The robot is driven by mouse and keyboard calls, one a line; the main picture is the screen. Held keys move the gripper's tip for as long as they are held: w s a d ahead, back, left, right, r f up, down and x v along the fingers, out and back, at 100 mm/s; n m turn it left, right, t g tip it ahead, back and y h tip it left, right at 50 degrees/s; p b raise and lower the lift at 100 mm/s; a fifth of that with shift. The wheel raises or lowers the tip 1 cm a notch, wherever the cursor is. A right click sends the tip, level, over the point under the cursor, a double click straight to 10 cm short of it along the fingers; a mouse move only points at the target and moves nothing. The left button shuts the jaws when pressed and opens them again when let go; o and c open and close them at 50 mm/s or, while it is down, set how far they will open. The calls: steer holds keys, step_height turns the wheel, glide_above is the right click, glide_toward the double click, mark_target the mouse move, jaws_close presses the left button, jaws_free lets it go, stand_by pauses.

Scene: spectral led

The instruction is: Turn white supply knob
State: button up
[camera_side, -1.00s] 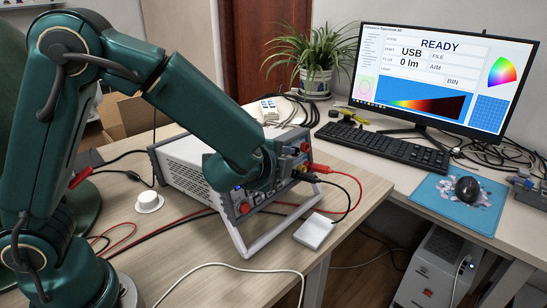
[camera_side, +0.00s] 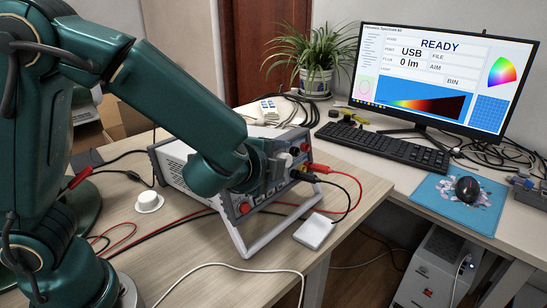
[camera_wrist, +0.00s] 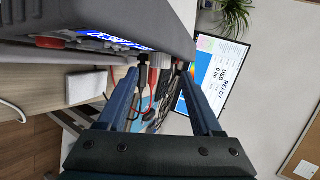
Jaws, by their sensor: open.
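The power supply (camera_side: 185,172) is a grey box with a tilted front handle, standing on the wooden table; in the wrist view its edge (camera_wrist: 130,15) fills the top left. A whitish knob (camera_side: 294,152) shows on its front panel in the side view. In the wrist view a pale knob (camera_wrist: 160,60) appears between the fingertips. My gripper (camera_side: 281,161) is in front of the panel, close to the knob; I cannot tell whether it touches. In the wrist view my gripper (camera_wrist: 160,70) has its two blue fingers apart. My wrist hides part of the panel.
Red and black leads (camera_side: 345,180) plug in at the panel's right. A white block (camera_side: 314,231) and a white round piece (camera_side: 149,201) lie on the table. A keyboard (camera_side: 382,145) and a monitor (camera_side: 440,75) stand on the desk behind.

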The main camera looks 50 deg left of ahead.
steer(key=shift+v, duration=0.75)
